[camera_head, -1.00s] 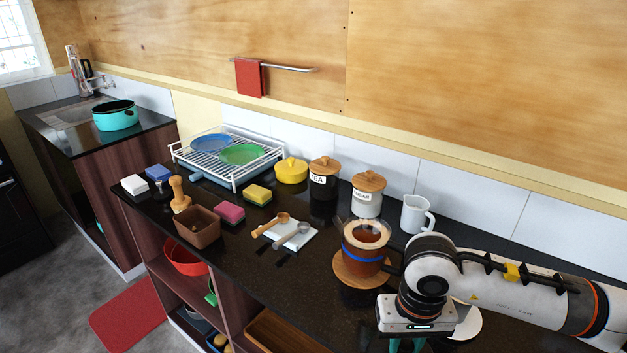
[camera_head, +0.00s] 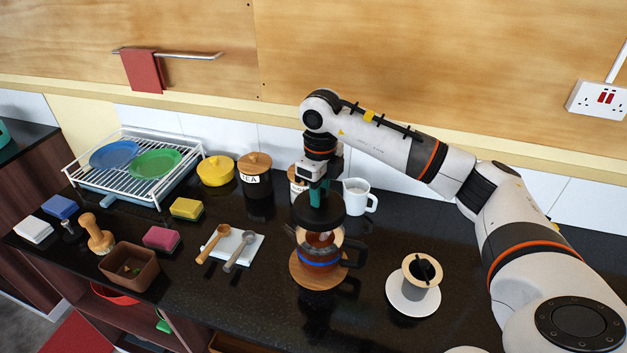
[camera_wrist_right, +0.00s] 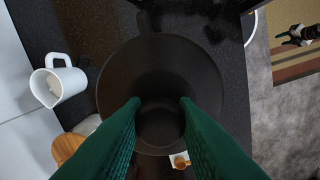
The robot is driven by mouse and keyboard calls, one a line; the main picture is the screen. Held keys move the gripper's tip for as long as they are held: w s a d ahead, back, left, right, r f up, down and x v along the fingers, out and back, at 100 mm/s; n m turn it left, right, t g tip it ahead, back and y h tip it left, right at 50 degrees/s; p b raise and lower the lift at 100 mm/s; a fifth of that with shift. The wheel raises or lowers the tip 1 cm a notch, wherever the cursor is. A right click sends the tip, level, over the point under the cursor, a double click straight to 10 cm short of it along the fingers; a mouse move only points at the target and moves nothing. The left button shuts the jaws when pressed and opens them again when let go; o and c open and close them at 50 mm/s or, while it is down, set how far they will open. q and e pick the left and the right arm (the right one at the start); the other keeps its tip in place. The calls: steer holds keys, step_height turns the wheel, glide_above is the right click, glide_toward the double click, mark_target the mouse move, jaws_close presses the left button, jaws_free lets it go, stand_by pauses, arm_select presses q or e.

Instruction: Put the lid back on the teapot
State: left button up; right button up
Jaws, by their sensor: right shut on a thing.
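The dark round lid (camera_head: 318,211) is held level by my right gripper (camera_head: 319,193), whose teal fingers are closed on its knob (camera_wrist_right: 160,122). In the right wrist view the lid (camera_wrist_right: 160,70) fills the middle and hides what is below it. The teapot (camera_head: 318,258), with a blue band, dark handle and brown contents, stands on a round wooden trivet (camera_head: 303,281). The lid appears above the teapot, covering the far part of its pale rim; the near rim and contents show below it.
A white mug (camera_head: 357,197) and lidded canisters (camera_head: 256,180) stand behind the teapot. A cup-like vessel with a wooden-looking top (camera_head: 420,268) sits on a white saucer (camera_head: 412,304) to the right. Spoons on a white slab (camera_head: 245,252) lie left. Black counter is clear in front.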

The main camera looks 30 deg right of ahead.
steer(key=shift+s+d+f+b, duration=0.15)
steer(key=shift+s+f+b, duration=0.1)
steer(key=shift+f+b, duration=0.25)
steer(key=shift+w+f+b, duration=0.1)
steer(key=shift+f+b, duration=1.5)
steer(key=shift+f, duration=1.1)
steer(key=shift+f+b, duration=0.15)
steer(key=shift+b, duration=0.35)
steer(key=o, duration=1.1)
steer(key=shift+c, duration=0.2)
steer(key=shift+o, duration=0.6)
steer(key=o, duration=0.4)
steer(key=shift+c, duration=0.2)
